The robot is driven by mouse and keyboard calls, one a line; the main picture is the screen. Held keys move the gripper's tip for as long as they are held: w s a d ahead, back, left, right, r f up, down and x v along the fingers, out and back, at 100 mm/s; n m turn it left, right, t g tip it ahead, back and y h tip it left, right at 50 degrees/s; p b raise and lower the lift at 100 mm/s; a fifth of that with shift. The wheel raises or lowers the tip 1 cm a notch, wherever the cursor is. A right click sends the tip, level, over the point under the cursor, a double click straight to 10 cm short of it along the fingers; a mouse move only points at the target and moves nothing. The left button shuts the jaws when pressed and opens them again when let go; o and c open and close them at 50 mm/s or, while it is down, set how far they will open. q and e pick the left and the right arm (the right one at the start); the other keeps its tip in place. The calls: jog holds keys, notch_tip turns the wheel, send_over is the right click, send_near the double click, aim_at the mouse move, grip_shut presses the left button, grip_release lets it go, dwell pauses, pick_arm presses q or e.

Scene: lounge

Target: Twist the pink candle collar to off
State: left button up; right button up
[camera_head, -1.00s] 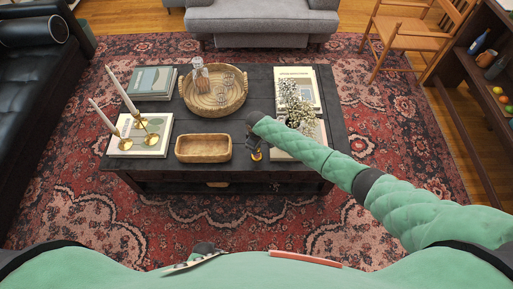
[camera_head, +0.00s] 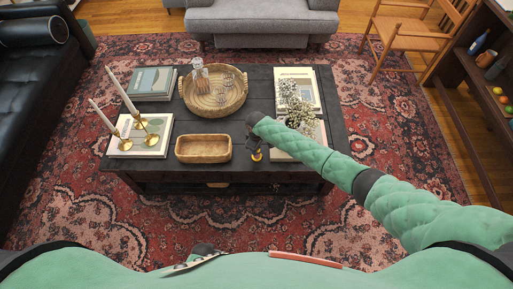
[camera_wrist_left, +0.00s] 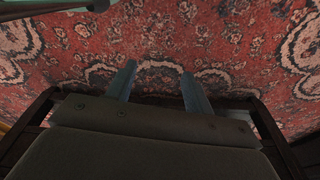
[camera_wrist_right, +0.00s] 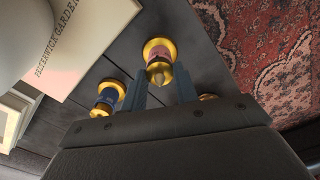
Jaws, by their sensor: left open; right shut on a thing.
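The pink candle collar (camera_wrist_right: 160,57) is a pink band between gold ends, standing on the dark coffee table in the right wrist view. My right gripper (camera_wrist_right: 159,84) has its fingers on either side of this piece and is shut on it. In the head view my right gripper (camera_head: 255,143) is at the table's front edge, and a gold base (camera_head: 256,155) shows just below it; the pink band is hidden there. My left gripper (camera_wrist_left: 158,78) is open and empty above the rug.
A blue-banded gold piece (camera_wrist_right: 107,98) and another gold piece (camera_wrist_right: 208,97) stand close to my right fingers. A wooden bowl (camera_head: 203,149) is left of the gripper. Books (camera_head: 294,147) and a flower vase (camera_head: 299,117) are to its right. Two white candles in gold holders (camera_head: 125,144) stand at left.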

jog(key=o, duration=1)
pick_arm(q)
jog(key=shift+s+d, duration=0.45)
jog(key=shift+d, duration=0.1)
pick_arm(e)
jog(key=shift+r, duration=0.5)
pick_arm(q)
jog(key=shift+w+d+r+b, duration=0.1)
jog(key=shift+w+r+b, duration=0.2)
jog(key=shift+r, duration=0.4)
jog(key=shift+w+d+r+b, duration=0.1)
jog(key=shift+w+r+b, duration=0.15)
jog(key=shift+r, duration=0.5)
jog(key=shift+w+d+r+b, duration=0.1)
jog(key=shift+w+r+b, duration=0.2)
jog(key=shift+r, duration=0.4)
pick_arm(e)
jog(key=shift+r, duration=3.45)
pick_arm(q)
jog(key=shift+s, duration=0.1)
